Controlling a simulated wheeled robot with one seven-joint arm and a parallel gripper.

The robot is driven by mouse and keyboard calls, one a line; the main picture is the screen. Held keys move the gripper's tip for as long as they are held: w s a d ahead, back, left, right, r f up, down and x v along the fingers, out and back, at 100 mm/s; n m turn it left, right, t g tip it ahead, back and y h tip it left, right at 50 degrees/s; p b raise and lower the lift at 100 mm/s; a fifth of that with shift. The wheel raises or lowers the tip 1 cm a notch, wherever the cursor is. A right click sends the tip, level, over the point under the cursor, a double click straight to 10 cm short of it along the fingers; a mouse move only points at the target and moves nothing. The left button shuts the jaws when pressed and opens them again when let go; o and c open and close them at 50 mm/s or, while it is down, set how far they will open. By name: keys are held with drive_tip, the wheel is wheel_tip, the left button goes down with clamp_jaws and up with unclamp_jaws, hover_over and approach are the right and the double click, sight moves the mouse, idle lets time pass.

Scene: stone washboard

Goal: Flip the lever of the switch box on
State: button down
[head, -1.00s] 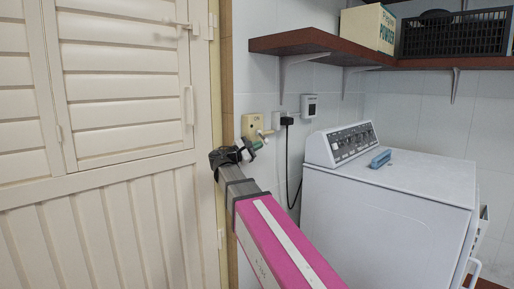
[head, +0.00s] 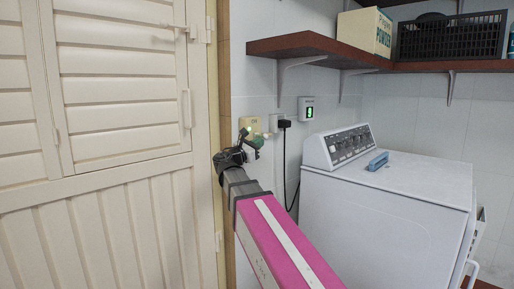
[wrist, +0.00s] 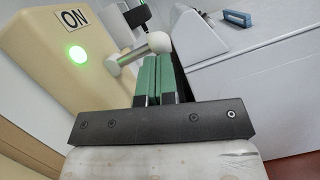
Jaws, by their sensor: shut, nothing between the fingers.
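The switch box (wrist: 65,50) is a cream block on the wall with an "ON" label (wrist: 73,18) and a lit green light (wrist: 77,54). Its lever (wrist: 130,55) sticks out to the right and ends in a white ball (wrist: 159,41). In the head view the box (head: 250,124) sits above my gripper (head: 250,150), which partly covers it. In the wrist view my gripper (wrist: 158,60) has its green fingers together and empty, with the tips just below the ball. I cannot tell whether they touch it.
A wall device with a lit green display (head: 308,109) and a black plug (head: 285,124) are right of the box. A white washer (head: 385,215) with a blue brush (head: 378,161) stands right. A wooden shelf (head: 310,42) hangs above; a louvred door (head: 110,215) is left.

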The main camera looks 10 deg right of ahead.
wheel_tip(320, 180, up, 2)
drive_tip(key=n+t, duration=0.1)
drive_tip(key=n, duration=0.1)
drive_tip(key=n+y, duration=0.1)
drive_tip(key=n, duration=0.2)
drive_tip(key=shift+s+d+r+t, duration=0.15)
drive_tip(key=shift+t, duration=0.25)
idle(0.4)
